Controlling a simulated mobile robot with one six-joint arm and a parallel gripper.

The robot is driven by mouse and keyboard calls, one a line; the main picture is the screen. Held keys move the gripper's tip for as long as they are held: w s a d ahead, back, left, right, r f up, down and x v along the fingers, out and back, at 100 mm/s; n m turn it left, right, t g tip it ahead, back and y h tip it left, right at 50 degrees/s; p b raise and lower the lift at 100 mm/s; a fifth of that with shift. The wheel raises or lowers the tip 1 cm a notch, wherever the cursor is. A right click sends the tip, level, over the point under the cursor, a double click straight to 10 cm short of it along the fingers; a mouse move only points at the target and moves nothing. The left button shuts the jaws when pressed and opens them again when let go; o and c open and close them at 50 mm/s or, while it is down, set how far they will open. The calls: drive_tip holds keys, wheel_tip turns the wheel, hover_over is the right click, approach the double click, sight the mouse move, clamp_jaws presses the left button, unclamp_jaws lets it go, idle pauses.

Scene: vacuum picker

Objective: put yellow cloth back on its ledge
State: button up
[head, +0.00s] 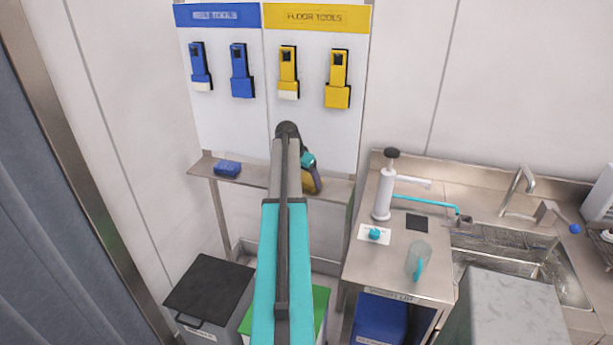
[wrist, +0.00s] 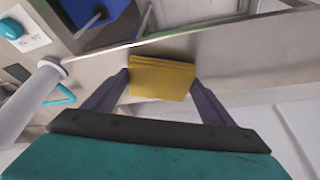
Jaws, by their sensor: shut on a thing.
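The folded yellow cloth (wrist: 161,80) sits between the two dark fingers of my gripper (wrist: 161,77) in the wrist view. My gripper is shut on it. In the head view the cloth (head: 312,184) shows as a small yellow patch below the teal part of my gripper, partly hidden by my arm. It is at the right part of the metal ledge (head: 337,190), under the yellow tool panel. The ledge also passes behind the cloth in the wrist view (wrist: 230,42). I cannot tell whether the cloth touches the ledge.
A blue cloth (head: 227,168) lies on the ledge's left part. Blue and yellow tools hang on the board (head: 313,110) above. Bins with a black lid (head: 208,285) and a green lid (head: 314,305) stand below. A counter (head: 400,260) with pump bottle (head: 384,192) and sink is at right.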

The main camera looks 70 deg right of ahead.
drive_tip(key=shift+f, duration=0.2)
drive_tip(key=o, duration=1.1)
drive_tip(key=shift+r, duration=0.25)
drive_tip(key=b+v, duration=0.3)
drive_tip(key=v, duration=0.8)
drive_tip(key=shift+r+b, duration=0.3)
drive_tip(key=shift+r, duration=0.1)
drive_tip(key=shift+w+a, duration=0.15)
